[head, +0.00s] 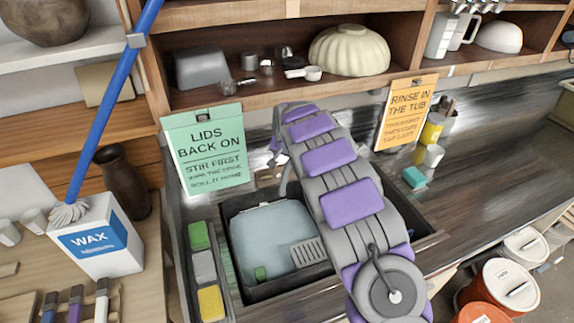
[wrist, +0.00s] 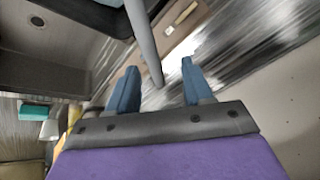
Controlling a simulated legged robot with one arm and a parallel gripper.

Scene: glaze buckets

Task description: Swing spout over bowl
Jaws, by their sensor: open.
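A grey rod-like spout (wrist: 143,42) runs down between the blue fingers of my gripper (wrist: 160,82) in the wrist view. The fingers are open, one on each side of its lower end, and I see gaps beside it. In the head view my gripper (head: 276,152) is small and partly hidden behind my arm, near the back of the sink. A grey bowl (wrist: 50,45) with a round drain shows at upper left in the wrist view. My arm hides much of the sink's right side.
A green sign (head: 207,150) and an orange sign (head: 405,112) stand behind the sink. Sponges (head: 204,265) lie along its left edge. A wax box (head: 95,238) with a blue-handled brush stands at left. Counter at right is mostly clear.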

